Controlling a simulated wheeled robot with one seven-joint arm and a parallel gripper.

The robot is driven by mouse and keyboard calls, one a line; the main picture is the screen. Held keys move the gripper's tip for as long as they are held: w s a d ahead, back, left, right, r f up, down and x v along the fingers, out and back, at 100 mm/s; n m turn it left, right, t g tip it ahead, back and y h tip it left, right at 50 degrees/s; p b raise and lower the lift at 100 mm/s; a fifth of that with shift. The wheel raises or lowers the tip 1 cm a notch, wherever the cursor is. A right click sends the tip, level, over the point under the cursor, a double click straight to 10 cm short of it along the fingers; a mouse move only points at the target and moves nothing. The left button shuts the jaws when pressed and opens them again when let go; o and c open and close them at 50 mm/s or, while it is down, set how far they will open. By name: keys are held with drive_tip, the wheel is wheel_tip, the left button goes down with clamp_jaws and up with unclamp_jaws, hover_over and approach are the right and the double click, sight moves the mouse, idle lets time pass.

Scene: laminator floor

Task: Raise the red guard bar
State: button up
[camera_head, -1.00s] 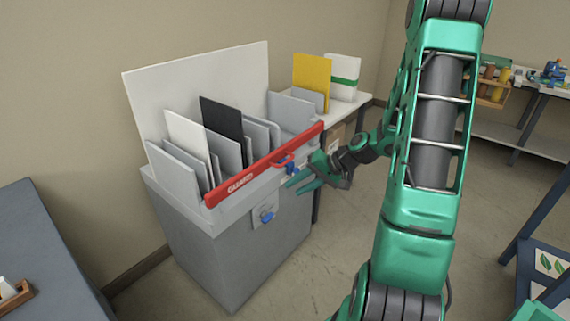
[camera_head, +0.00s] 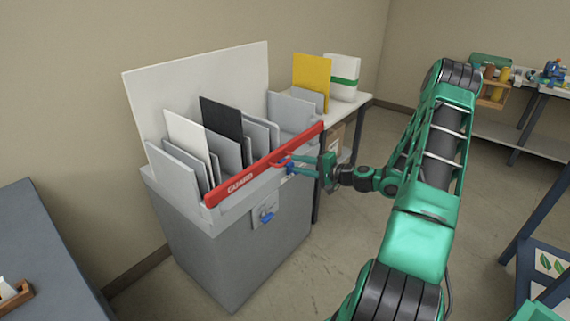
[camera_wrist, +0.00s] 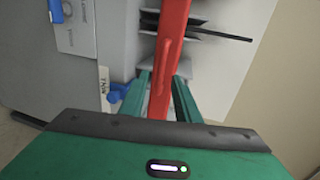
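The red guard bar (camera_head: 240,182), lettered GUARD, slants across the front top of the grey laminator cabinet (camera_head: 245,265), low in front of the upright sheets. A small red handle (camera_head: 282,161) sticks out near its middle. My gripper (camera_head: 288,163) is level with the handle, its fingers reaching toward it from the right. In the wrist view the red bar (camera_wrist: 172,35) and its handle (camera_wrist: 165,58) run up the picture between my two green fingers (camera_wrist: 162,78). The fingers are apart; I cannot tell whether they touch the handle.
A blue knob (camera_head: 267,215) sits on the cabinet front. Another blue knob (camera_wrist: 118,92) is close beside my left finger in the wrist view. Upright panels, one black (camera_head: 222,125), stand behind the bar.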

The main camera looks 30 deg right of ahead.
sight(287, 161)
drive_tip(key=shift+x, duration=3.15)
clamp_jaws()
